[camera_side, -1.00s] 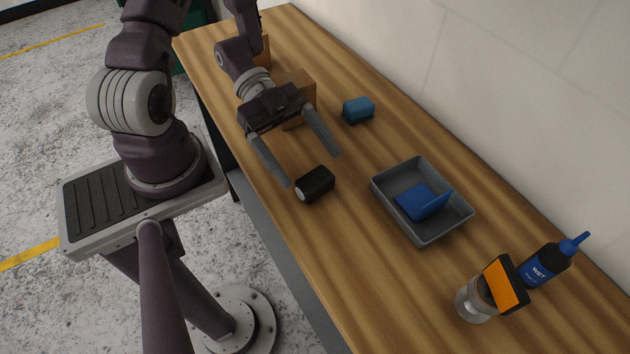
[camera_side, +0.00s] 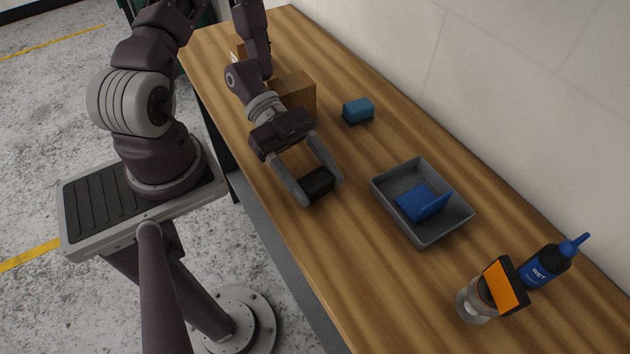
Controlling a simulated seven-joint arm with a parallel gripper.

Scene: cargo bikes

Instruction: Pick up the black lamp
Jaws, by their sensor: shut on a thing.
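The black lamp (camera_side: 319,183) is a small dark block on the wooden table, left of the grey tray. My gripper (camera_side: 322,190) is lowered around it, with one finger at its left end and the other at its right end. The fingers are shut on the lamp. The lamp's pale front face is hidden behind the left finger. I see no clear gap between the lamp and the table.
A grey tray (camera_side: 429,240) holding a blue object (camera_side: 422,203) stands to the right. A blue block (camera_side: 358,111) lies behind. A cardboard box (camera_side: 297,94) is close behind my gripper. A black bottle (camera_side: 545,265) and a jar (camera_side: 474,302) with an orange-faced item (camera_side: 506,284) stand front right.

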